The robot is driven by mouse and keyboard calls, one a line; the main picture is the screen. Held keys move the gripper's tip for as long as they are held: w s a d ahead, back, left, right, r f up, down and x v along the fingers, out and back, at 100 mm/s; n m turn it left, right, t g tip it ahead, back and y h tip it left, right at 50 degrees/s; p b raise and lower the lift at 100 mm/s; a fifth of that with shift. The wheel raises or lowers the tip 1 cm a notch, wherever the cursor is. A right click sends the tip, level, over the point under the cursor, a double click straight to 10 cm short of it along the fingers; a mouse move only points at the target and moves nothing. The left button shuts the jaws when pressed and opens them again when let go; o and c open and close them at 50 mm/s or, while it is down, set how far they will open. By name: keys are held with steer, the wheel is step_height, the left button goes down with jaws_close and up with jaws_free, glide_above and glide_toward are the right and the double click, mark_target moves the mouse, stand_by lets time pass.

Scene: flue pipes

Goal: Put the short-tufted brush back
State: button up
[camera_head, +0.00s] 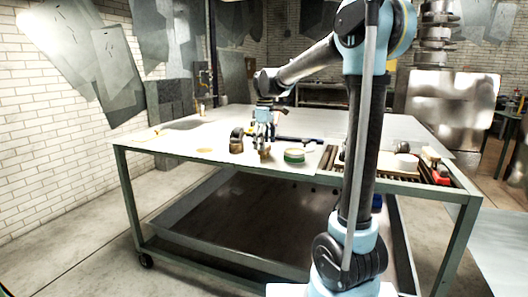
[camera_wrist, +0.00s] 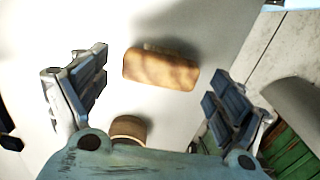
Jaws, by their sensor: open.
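My gripper (camera_head: 264,130) hangs low over the table, left of my arm's upright part. In the wrist view its two fingers are spread wide, with nothing between them held (camera_wrist: 158,85). A tan, wooden-looking block with rounded ends (camera_wrist: 160,68) lies below and between the fingers, apart from both. It may be the back of a brush; no tufts show, so I cannot tell their length. In the head view a small brown object (camera_head: 264,151) stands just under the gripper, and a dark and brown object (camera_head: 237,142) stands to its left.
A round brown piece (camera_wrist: 128,128) sits near the gripper's base in the wrist view. A green-banded round item (camera_head: 294,156) stands right of the gripper. A slatted tray area at the table's right holds a white roll (camera_head: 406,162) and a red item (camera_head: 440,178). The table's left is mostly clear.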

step_height(320, 180, up, 9)
steer(key=s+d+f+m, duration=0.2)
steer(key=s+d+f, duration=0.1)
steer(key=s+d, duration=0.2)
steer(key=s+d+f+m, duration=0.2)
steer(key=s+d+f, duration=0.1)
steer(key=s+d, duration=0.2)
steer(key=s+d+f+m+t, duration=0.1)
steer(key=s+d+f+m, duration=0.2)
steer(key=s+d, duration=0.2)
steer(key=shift+s+f, duration=0.35)
steer(key=shift+s, duration=0.55)
steer(key=s+d+f+m, duration=0.3)
steer(key=s+f, duration=0.4)
steer(key=f, duration=0.1)
steer(key=s+d+f+m+t, duration=0.1)
steer(key=s+d+f+m, duration=0.2)
steer(key=s+f, duration=0.5)
steer(key=shift+d+f+m, duration=0.2)
steer(key=shift+f+m, duration=0.2)
steer(key=shift+f, duration=0.35)
steer(key=shift+w+f, duration=0.2)
steer(key=shift+w, duration=0.25)
